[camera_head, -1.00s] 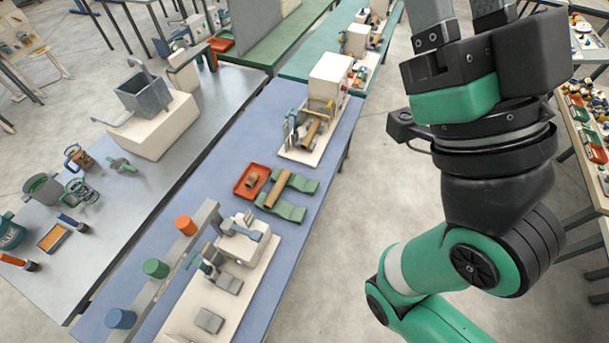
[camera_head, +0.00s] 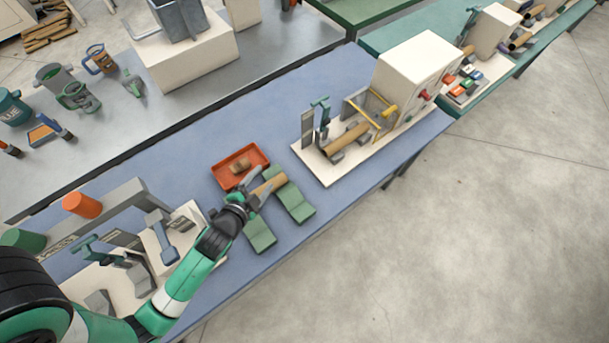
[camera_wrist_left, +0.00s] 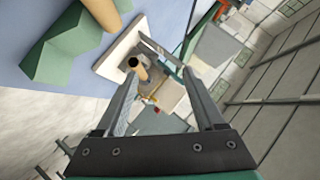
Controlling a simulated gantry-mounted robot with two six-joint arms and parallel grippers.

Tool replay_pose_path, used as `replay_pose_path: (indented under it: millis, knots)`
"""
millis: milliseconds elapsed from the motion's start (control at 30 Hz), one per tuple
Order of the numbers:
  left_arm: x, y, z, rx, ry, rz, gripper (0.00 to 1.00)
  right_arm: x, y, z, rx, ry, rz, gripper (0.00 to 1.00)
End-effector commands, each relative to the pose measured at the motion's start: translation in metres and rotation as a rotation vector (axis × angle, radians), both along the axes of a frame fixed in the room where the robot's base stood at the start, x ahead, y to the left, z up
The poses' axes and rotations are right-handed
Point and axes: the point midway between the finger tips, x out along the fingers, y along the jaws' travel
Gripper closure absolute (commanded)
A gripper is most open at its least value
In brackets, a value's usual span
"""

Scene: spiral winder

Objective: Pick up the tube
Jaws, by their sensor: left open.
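A tan cardboard tube (camera_head: 270,185) lies across two green notched rests (camera_head: 293,203) on the blue bench. My left gripper (camera_head: 266,178) is open, and in the head view its fingers overlap the tube. In the left wrist view, my open fingers (camera_wrist_left: 158,70) have nothing between them up close. There the tube (camera_wrist_left: 104,14) and green rests (camera_wrist_left: 65,45) lie to the upper left, outside the fingers. The gripper's height above the tube is unclear. My right gripper is out of view.
A red tray (camera_head: 228,176) with a small brown piece stands behind the tube. A winding machine (camera_head: 405,80) holding another tube (camera_head: 346,138) stands to the right. A cream-based station with orange and green cylinders (camera_head: 82,205) is at left.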

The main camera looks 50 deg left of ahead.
Motion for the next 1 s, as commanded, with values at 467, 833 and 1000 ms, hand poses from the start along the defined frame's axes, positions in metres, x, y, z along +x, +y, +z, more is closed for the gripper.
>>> replay_pose_path:
  millis: [467, 833, 1000]
  knots:
    - [-0.037, 0.004, -0.076, -0.027, 0.074, 0.047, 0.29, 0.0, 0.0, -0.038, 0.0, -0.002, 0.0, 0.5]
    - [-0.022, 0.013, -0.141, -0.027, 0.068, 0.048, 0.29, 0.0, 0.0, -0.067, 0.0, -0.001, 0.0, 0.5]
    - [-0.018, 0.016, -0.143, -0.026, 0.069, 0.047, 0.29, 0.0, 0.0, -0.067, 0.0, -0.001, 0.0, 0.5]
